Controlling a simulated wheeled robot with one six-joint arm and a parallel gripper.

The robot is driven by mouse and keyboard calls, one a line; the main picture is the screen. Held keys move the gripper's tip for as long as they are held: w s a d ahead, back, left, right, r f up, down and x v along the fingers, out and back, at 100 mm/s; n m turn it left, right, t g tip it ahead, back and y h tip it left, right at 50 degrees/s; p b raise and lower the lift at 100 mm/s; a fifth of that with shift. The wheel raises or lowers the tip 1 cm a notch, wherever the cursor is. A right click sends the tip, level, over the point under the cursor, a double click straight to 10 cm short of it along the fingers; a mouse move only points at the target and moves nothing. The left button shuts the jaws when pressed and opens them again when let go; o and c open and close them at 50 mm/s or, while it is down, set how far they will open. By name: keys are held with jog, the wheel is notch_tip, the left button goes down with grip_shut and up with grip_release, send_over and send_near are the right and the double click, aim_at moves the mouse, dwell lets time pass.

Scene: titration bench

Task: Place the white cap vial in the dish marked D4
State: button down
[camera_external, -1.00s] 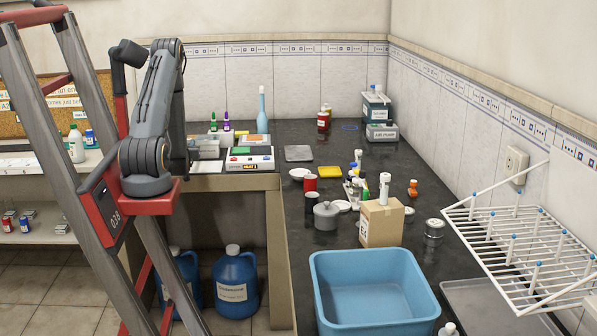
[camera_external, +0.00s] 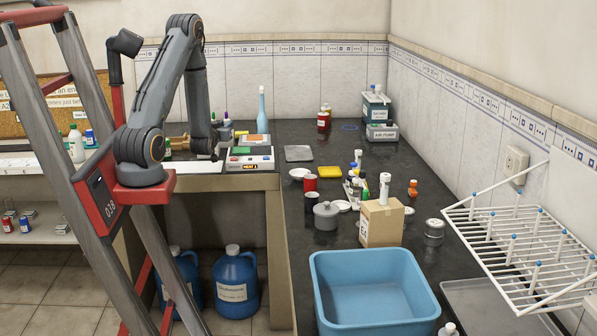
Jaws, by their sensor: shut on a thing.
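My gripper (camera_external: 204,148) is at the lower end of my arm, low over the left counter, just left of the white device with coloured tops. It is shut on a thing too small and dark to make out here. I cannot tell whether that is the white cap vial. A tall white-capped bottle (camera_external: 384,182) shows at the cardboard box on the right counter. Pale round dishes show there: one farther back (camera_external: 298,174) and one beside the grey pot (camera_external: 342,206). No D4 mark is readable on either.
The white device (camera_external: 250,160) stands right of my gripper, with dark bottles (camera_external: 226,132) behind it. The right counter holds a yellow block (camera_external: 330,172), a grey pot (camera_external: 326,216), a cardboard box (camera_external: 381,224), a blue tub (camera_external: 369,290) and a white rack (camera_external: 520,255).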

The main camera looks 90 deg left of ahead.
jog(key=w+d+m+t+h+b, duration=0.15)
jog(key=w+d, duration=0.25)
jog(key=w, duration=0.4)
jog(key=w+d+m+t+h, duration=0.1)
jog(key=w+d+m+t, duration=0.2)
jog(key=w, duration=0.5)
jog(key=m+t+h+b, duration=0.2)
jog(key=t, duration=0.2)
send_over(295, 179)
jog(key=shift+n, duration=0.25)
jog(key=shift+a+f+p, duration=0.15)
jog(key=shift+f+p, duration=0.3)
jog(key=shift+f, duration=1.95)
jog(key=shift+a+f+p, duration=0.1)
jog(key=shift+f+p, duration=0.3)
jog(key=shift+f, duration=1.95)
jog(key=shift+f, duration=0.2)
jog(key=c, duration=1.8)
grip_release()
jog(key=shift+o, duration=1.4)
jog(key=shift+r, duration=0.15)
